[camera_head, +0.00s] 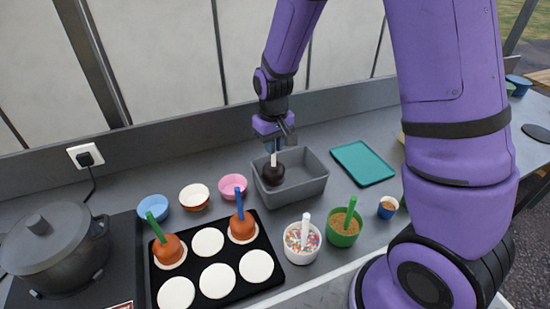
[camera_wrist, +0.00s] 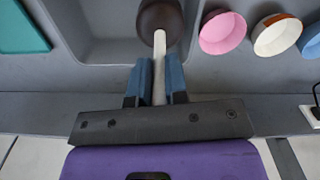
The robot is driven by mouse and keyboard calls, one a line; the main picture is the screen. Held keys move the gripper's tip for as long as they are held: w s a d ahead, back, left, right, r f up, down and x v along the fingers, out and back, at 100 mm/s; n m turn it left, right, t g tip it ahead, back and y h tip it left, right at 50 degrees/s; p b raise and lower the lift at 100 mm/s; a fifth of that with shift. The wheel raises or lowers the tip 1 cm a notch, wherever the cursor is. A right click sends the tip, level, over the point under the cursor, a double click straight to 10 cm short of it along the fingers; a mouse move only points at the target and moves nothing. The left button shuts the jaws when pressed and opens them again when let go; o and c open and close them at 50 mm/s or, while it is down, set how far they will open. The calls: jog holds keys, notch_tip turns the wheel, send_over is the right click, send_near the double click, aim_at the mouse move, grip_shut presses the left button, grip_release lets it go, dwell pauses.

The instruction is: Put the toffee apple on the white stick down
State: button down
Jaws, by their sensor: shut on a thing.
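My gripper (camera_head: 274,145) is shut on the white stick of a dark brown toffee apple (camera_head: 273,174). The apple hangs at or inside the left part of a grey bin (camera_head: 310,187); I cannot tell whether it touches the floor. In the wrist view the white stick (camera_wrist: 159,60) runs between the blue fingertips (camera_wrist: 158,80), with the dark apple (camera_wrist: 160,18) at its end. Two other toffee apples, one with a green stick (camera_head: 168,250) and one with a blue stick (camera_head: 242,224), stand on white discs on a black tray (camera_head: 210,303).
Blue (camera_head: 153,207), white-and-orange (camera_head: 194,196) and pink (camera_head: 233,186) bowls stand left of the bin. A sprinkles cup (camera_head: 290,240) and a green cup (camera_head: 336,238) stand in front. A teal board (camera_head: 362,163) lies right. A lidded pot (camera_head: 55,260) stands far left. Several white discs are bare.

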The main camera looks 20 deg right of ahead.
aim_at(273, 166)
jog(key=shift+s+f, duration=0.1)
jog(key=shift+f, duration=2.15)
jog(key=c, duration=1.1)
grip_release()
